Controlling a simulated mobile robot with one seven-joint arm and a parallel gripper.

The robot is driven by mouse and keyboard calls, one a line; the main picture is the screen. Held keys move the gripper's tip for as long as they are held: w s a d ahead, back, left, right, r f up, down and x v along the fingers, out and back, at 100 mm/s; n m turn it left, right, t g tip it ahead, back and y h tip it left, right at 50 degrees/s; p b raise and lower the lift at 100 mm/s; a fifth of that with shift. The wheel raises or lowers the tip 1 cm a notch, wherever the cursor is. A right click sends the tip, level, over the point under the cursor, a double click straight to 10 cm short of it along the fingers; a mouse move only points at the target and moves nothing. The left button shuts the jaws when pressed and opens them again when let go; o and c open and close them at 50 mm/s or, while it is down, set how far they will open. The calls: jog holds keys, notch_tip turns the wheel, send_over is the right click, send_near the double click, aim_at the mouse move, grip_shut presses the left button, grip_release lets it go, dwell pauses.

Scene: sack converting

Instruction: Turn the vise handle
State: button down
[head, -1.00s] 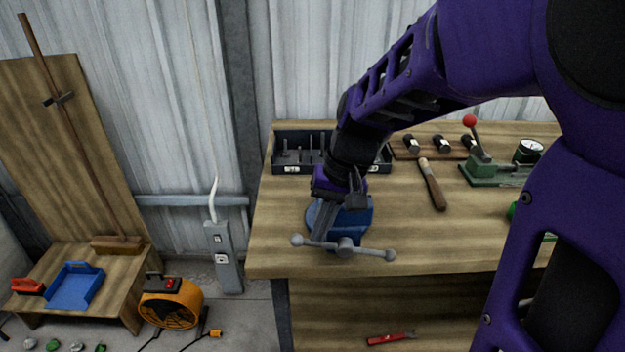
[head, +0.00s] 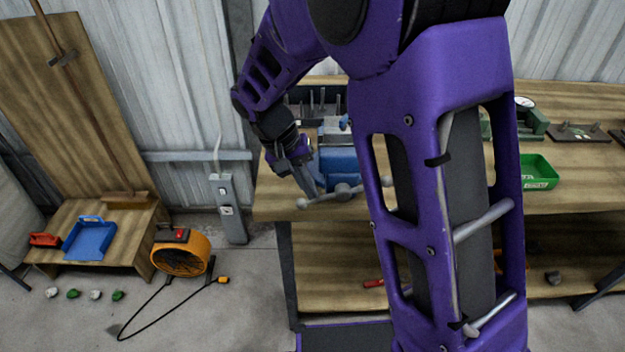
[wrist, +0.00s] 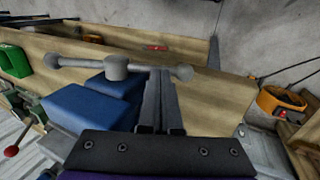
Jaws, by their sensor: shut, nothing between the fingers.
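The blue vise (head: 338,162) stands at the front edge of the workbench, partly hidden by my arm in the head view. Its grey bar handle (head: 325,197) has a round hub and ball ends, and slopes with the left end lower than the right. The vise (wrist: 92,108) and handle (wrist: 88,64) also show in the wrist view. My gripper (head: 314,192) is shut and empty, pointing down at the handle's left half. In the wrist view my gripper (wrist: 161,73) has its fingertips over the bar between hub and ball end; contact cannot be told.
A dark tool rack (head: 300,102) stands behind the vise. A green bin (head: 538,172) sits at the bench's right. A red-handled tool (head: 372,283) lies on the lower shelf. An orange fan (head: 180,256) with its cable and a low wooden stand (head: 120,235) are on the left.

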aim_at(307, 199)
notch_tip(307, 199, down, 2)
jog(key=h, duration=0.3)
jog(key=shift+a+f+b, duration=0.1)
jog(key=shift+a+b, duration=0.05)
jog(key=shift+b, duration=0.25)
jog(key=f+h+b, duration=0.1)
jog(key=h, duration=0.1)
jog(key=shift+f+h, duration=0.3)
jog(key=shift+d+f+h+b, duration=0.4)
jog(key=shift+f+h, duration=0.1)
jog(key=shift+h, duration=0.5)
jog(key=shift+d+f+h+b, duration=0.25)
jog(key=shift+d+f+h, duration=0.15)
jog(key=shift+h, duration=0.6)
jog(key=shift+a, duration=0.15)
